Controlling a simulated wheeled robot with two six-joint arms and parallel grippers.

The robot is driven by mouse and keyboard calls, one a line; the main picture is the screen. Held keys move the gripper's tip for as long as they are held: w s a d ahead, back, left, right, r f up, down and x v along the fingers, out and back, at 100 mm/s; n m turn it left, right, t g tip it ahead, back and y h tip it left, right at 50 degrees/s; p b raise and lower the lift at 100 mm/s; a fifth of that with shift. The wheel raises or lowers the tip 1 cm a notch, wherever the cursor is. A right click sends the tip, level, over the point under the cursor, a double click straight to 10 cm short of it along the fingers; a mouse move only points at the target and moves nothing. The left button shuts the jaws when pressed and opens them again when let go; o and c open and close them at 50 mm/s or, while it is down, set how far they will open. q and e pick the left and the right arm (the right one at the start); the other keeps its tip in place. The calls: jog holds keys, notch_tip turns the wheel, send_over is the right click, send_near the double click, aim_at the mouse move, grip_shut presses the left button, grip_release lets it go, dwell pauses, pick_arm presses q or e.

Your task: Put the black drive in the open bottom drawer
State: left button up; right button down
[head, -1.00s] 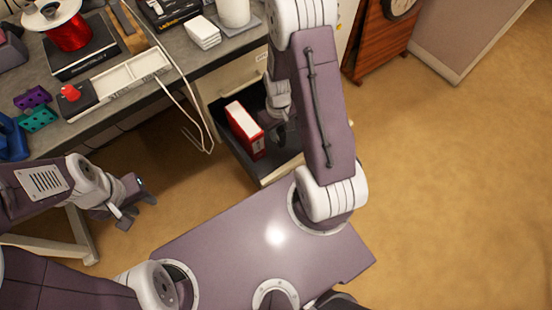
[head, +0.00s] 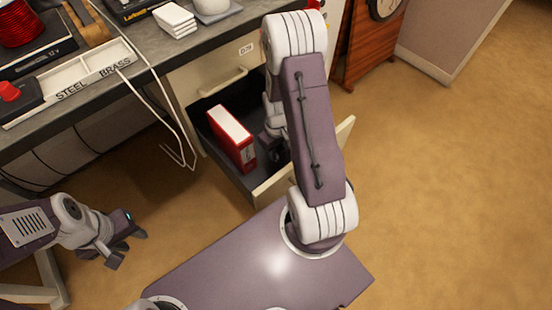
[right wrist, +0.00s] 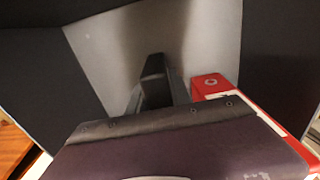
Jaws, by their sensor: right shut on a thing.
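The open bottom drawer (head: 276,186) is pulled out below a closed drawer front. My right gripper (head: 274,143) reaches down inside it, partly hidden by my own arm. In the right wrist view, my right gripper (right wrist: 155,98) is shut on the black drive (right wrist: 153,67), a narrow dark piece between its fingers, above the drawer's grey floor. I cannot tell whether the drive touches the floor. In the head view the drive cannot be made out. My left gripper (head: 128,250) is open and empty, left of the drawer and above the floor.
A red box file (head: 230,138) stands in the drawer just left of my right gripper; it also shows in the right wrist view (right wrist: 213,86). The floor at right is clear.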

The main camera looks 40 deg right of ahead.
aim_at(277, 158)
jog(key=shift+f+b, duration=0.8)
jog(key=shift+f, duration=1)
jog(key=shift+f, duration=0.15)
jog(key=c, duration=1.2)
grip_release()
jog(key=shift+o, duration=0.2)
